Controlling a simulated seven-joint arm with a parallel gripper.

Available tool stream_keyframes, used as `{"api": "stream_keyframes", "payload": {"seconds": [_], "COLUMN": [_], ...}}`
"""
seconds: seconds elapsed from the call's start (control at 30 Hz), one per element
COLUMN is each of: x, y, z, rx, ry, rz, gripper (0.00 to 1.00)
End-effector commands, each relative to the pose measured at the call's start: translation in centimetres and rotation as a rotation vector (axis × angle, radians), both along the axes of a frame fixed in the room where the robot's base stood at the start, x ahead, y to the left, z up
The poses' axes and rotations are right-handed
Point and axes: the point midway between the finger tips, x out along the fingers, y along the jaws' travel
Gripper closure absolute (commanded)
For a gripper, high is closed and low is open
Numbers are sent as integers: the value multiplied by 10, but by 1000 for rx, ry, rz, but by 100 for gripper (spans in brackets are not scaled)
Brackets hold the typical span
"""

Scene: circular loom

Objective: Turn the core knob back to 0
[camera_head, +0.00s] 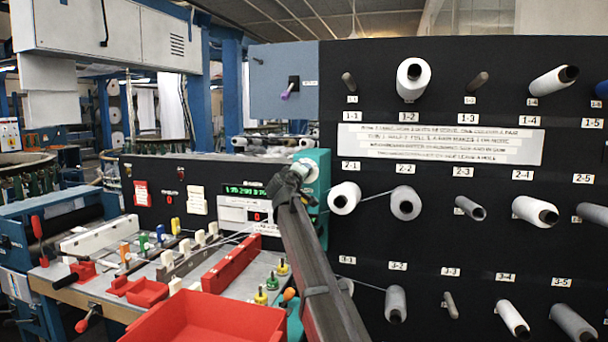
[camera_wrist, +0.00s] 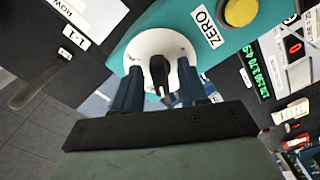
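The core knob appears to be the black grip (camera_wrist: 158,72) at the middle of a round white dial (camera_wrist: 148,46) on a teal box. A small pale mark shows near its lower end in the wrist view; I cannot read which number it points to. My gripper (camera_wrist: 157,88) has its two dark fingers over the dial, one on each side of the black grip, with a visible gap on both sides. In the head view my gripper (camera_head: 296,176) is at the teal box (camera_head: 322,200), and my arm hides much of the box and knob.
Beside the dial are a ZERO label (camera_wrist: 205,28) and a yellow button (camera_wrist: 240,11). A black panel (camera_head: 430,250) with several yarn spools stands to the right. A red bin (camera_head: 205,315) and a cluttered workbench are at the lower left. A green display (camera_head: 243,191) is left of the arm.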

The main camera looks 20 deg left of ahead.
Motion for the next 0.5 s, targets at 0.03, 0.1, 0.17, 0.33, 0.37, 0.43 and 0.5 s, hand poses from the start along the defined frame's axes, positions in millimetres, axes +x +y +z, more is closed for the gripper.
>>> {"api": "stream_keyframes", "payload": {"seconds": [0.03,0.1,0.17,0.33,0.37,0.43,0.5], "x": [0,0,-2,-16,-20,-29,-37], "y": [0,0,0,0,0,0,0], "z": [0,0,0,0,0,0,0], "rx": [0,1,1,1,1,2,2], "ry": [-1,-1,-1,-1,-1,-2,-2], "rz": [1,1,1,2,2,3,3], "gripper": [57,57,57,57,57,57,57]}}
